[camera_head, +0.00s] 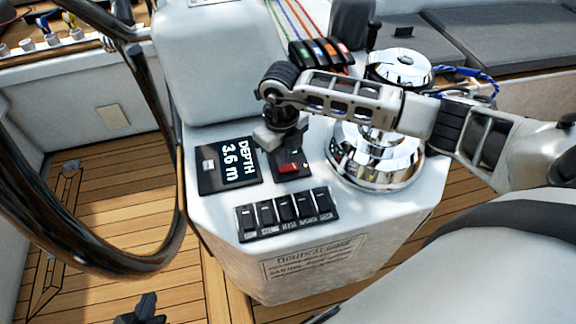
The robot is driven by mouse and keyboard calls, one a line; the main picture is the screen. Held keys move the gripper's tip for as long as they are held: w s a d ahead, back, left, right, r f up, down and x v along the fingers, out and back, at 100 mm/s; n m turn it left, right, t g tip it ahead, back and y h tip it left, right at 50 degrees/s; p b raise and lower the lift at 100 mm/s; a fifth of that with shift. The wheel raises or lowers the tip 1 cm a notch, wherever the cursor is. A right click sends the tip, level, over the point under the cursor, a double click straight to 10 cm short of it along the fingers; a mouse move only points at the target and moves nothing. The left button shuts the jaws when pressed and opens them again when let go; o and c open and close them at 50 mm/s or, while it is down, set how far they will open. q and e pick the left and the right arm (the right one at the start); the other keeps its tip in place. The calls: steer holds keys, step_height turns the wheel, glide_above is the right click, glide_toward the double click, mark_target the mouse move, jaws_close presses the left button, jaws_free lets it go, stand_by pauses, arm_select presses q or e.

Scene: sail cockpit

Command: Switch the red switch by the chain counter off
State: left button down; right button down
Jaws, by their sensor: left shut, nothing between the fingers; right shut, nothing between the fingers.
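The red switch (289,168) sits on a small black panel (296,177) on top of the white console. I cannot tell from this view which way it is set. A black display (229,165) reading "DEPTH 3.6 m" lies just left of it. No label reading chain counter is legible. My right gripper (283,148) points down at the back of the small panel, just behind the red switch, and hides part of that panel. It is shut and empty; contact is unclear. My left gripper (140,310) shows only partly at the bottom edge, low over the wooden deck, shut and empty.
A row of several black rocker switches (287,213) lies at the console's front. A chrome winch (376,172) stands right of the panel, under my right forearm. Rope clutches (320,54) are behind. A dark steering wheel (160,130) curves at the left.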

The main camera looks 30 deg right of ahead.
stand_by(0.3)
steer(key=shift+f+b, duration=0.8)
steer(key=shift+f, duration=0.25)
stand_by(0.4)
steer(key=shift+r+p, duration=2.65)
steer(key=shift+r, duration=0.95)
